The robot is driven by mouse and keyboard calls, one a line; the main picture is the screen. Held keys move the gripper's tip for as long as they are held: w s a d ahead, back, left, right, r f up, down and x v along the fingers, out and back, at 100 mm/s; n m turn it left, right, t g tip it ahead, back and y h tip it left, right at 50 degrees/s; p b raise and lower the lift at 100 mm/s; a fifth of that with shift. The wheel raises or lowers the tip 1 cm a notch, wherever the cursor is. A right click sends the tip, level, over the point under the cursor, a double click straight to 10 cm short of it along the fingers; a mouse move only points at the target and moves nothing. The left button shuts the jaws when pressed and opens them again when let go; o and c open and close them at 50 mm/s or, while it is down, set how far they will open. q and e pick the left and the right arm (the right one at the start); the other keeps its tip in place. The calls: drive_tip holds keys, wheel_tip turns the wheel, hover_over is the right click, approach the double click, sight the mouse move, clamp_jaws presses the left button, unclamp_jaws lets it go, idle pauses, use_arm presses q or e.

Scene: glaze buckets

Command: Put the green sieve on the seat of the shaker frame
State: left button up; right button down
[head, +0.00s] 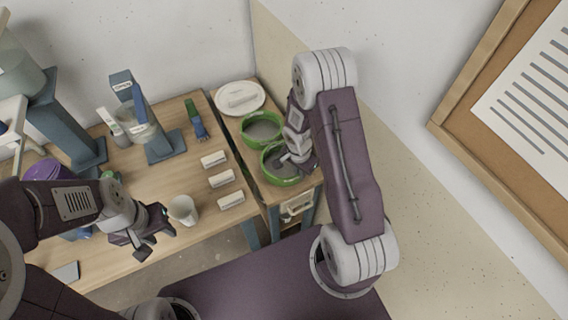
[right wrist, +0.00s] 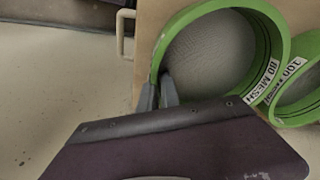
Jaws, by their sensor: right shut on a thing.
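Two green sieves with grey mesh sit on the side table at the back. The nearer green sieve (head: 268,174) is labelled 80 MESH in the right wrist view (right wrist: 275,50). The farther green sieve (head: 247,137) is labelled 100 in the right wrist view (right wrist: 301,108). My right gripper (head: 306,166) is shut on the rim of the 80 MESH sieve; its fingers (right wrist: 160,90) pinch the near left wall. My left gripper (head: 156,240) is open and empty near the front edge of the main table. I cannot tell surely which structure is the shaker frame.
A white plate (head: 222,103) lies behind the sieves. A cream frame-like part (head: 297,207) shows at the side table's front. The main table (head: 185,165) holds several white blocks, a white cup (head: 184,210), a brush (head: 196,118) and a blue-grey stand (head: 167,146).

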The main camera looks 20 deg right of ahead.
wheel_tip(320, 180, up, 10)
drive_tip(key=shift+r+p, duration=0.1)
drive_tip(key=shift+p, duration=0.85)
drive_tip(key=s+a+r+n+y, duration=0.1)
drive_tip(key=a+n, duration=0.5)
drive_tip(key=n, duration=0.6)
drive_tip(key=shift+s+a+r+n+t, duration=0.35)
drive_tip(key=shift+s+r, duration=0.25)
drive_tip(key=shift+r, duration=0.5)
